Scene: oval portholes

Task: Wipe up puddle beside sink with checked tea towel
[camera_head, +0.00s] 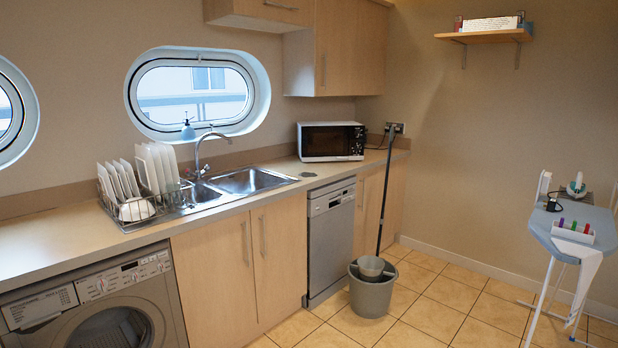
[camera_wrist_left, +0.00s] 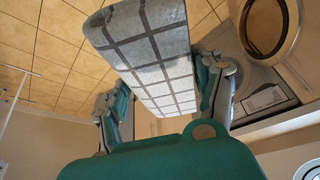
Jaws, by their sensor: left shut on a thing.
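The checked tea towel (camera_wrist_left: 150,55), pale grey with dark grey lines, is in the left wrist view. My left gripper (camera_wrist_left: 165,92), with green-and-grey fingers, is shut on it, and the cloth extends up beyond the fingers. The steel sink (camera_head: 250,181) is set in the worktop in the head view. A small dark grey patch (camera_head: 307,174) lies on the worktop just right of the sink; it looks like the puddle. Neither gripper shows in the head view, and my right gripper is in no frame.
A dish rack (camera_head: 138,208) with plates stands left of the sink, and a microwave (camera_head: 331,142) to its right. A bucket (camera_head: 372,290) with a mop stands on the floor before the cabinets. An ironing board (camera_head: 575,232) is at right. The worktop's left end is clear.

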